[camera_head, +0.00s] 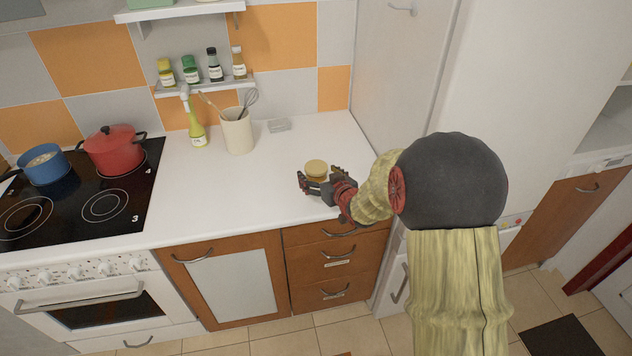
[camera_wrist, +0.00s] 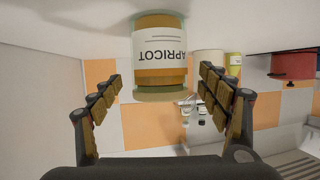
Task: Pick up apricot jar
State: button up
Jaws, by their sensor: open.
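The apricot jar (camera_head: 316,168) stands on the white counter near its right end, with a tan lid. In the wrist view, which looks upside down, the jar (camera_wrist: 160,45) shows its white "APRICOT" label and orange contents at top centre. My gripper (camera_head: 320,181) is at the jar's near side, low over the counter. In the wrist view my gripper (camera_wrist: 160,76) is open, with one finger on each side of the jar's line. A gap shows between each finger and the jar. The jar's lower part is partly hidden by my gripper in the head view.
A utensil crock (camera_head: 237,132) and a yellow spray bottle (camera_head: 197,132) stand left of the jar. A red pot (camera_head: 113,152) and a blue pot (camera_head: 43,168) sit on the stove. A tall white cabinet (camera_head: 400,60) bounds the right.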

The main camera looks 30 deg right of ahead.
jog(key=shift+x, duration=1.15)
jog(key=c, duration=0.3)
jog(key=c, duration=1.3)
